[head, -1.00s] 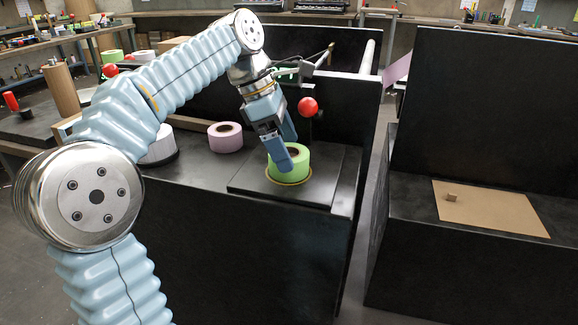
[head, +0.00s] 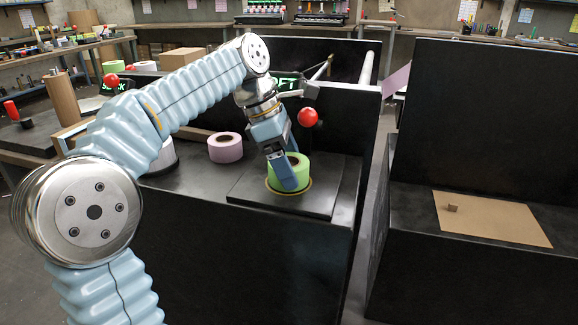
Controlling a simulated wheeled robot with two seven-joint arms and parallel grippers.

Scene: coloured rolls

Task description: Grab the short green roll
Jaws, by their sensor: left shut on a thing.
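The short green roll (head: 302,175) stands upright on a dark flat plate on the black bench, inside a thin yellow ring (head: 272,187). My left gripper (head: 288,172) points down at it and is shut on its wall. One finger shows against the near outer side of the roll; the other is mostly hidden. I cannot tell whether the roll is clear of the plate. My right gripper is not in view.
A pink roll (head: 225,147) stands left of the plate, and a white roll (head: 166,155) is partly behind my arm. A red ball (head: 308,117) is just behind the gripper. A brown sheet (head: 490,219) with a small block lies on the right bench.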

